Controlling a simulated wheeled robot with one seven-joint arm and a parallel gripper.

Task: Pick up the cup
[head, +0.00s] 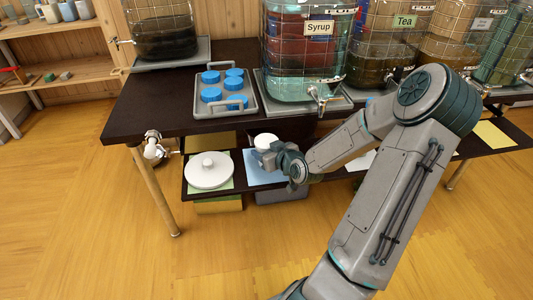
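A small white round thing that may be the cup (265,141) shows just behind my gripper (262,157), at the lower shelf below the table's front edge. Its lower part is hidden by my gripper. My gripper is beside it or in front of it in the picture; I cannot tell whether they touch. The fingers are small and dark here, so I cannot tell whether they are open or shut. Several mugs (69,11) stand on a wooden shelf at the far top left, well away from my gripper.
A white lidded dish (209,176) sits on the lower shelf, left of my gripper. The dark table (150,104) above carries a grey tray (226,113) with blue lids and large tapped jars, including the syrup jar (290,80). The wooden floor in front is clear.

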